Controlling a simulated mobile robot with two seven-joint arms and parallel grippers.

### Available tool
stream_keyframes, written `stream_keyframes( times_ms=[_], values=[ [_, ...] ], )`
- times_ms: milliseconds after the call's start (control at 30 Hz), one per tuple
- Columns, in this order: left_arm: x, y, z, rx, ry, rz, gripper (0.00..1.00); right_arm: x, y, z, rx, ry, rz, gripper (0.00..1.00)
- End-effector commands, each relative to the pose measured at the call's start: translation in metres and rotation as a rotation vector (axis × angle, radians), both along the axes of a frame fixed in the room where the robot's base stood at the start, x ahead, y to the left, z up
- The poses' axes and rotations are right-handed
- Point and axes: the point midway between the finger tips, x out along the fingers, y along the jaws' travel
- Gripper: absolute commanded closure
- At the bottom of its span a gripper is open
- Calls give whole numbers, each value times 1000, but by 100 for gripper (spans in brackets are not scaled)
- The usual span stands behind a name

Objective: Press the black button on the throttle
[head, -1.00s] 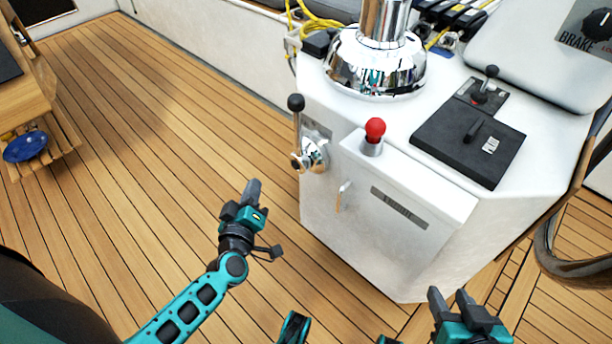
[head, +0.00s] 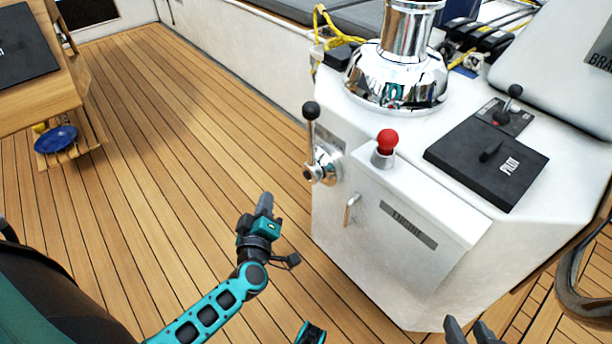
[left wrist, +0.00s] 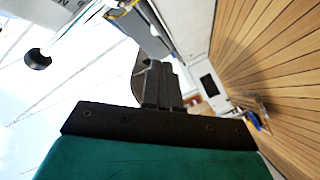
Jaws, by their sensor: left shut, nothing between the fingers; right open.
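The throttle is a chrome lever with a black knob (head: 311,110) on a round chrome hub (head: 325,165), on the left face of the white console. A small dark spot on the hub (head: 307,174) may be the black button; it is too small to be sure. My left gripper (head: 265,203) is shut and empty, lower left of the throttle and apart from it. Its closed fingers show in the left wrist view (left wrist: 157,85), where a black knob on a pale rod (left wrist: 38,60) also shows at the left. My right gripper (head: 468,328) is open, partly cut off at the bottom edge.
The white console (head: 370,260) carries a red-knobbed lever (head: 387,142), an engine panel handle (head: 351,210), a black pilot box (head: 487,160) and a chrome winch (head: 397,80). A wooden table (head: 35,105) stands far left. The plank floor (head: 170,150) is clear between.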

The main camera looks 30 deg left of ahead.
Motion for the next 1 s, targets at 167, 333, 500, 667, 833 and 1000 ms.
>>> stream_keyframes(
  times_ms=[167, 333, 500, 667, 833, 1000],
  values=[
    [21, -9, -1, -4, -2, -1, 100, 0, 0, -7, -2, 6, 0, 57],
    [44, -18, -2, -3, -1, 0, 100, -1, 0, -14, -2, 15, 3, 57],
    [62, -26, 0, -1, 1, 0, 100, 0, 0, -10, 0, 12, 3, 57],
    [72, -30, 0, -1, 0, -1, 100, 2, 1, -7, 1, 4, 4, 57],
    [76, -32, 0, 0, 1, -1, 100, 3, 1, -7, 2, 1, 3, 57],
    [76, -32, 0, 0, 1, -1, 100, 3, 2, -7, 2, 1, 4, 57]
  ],
)
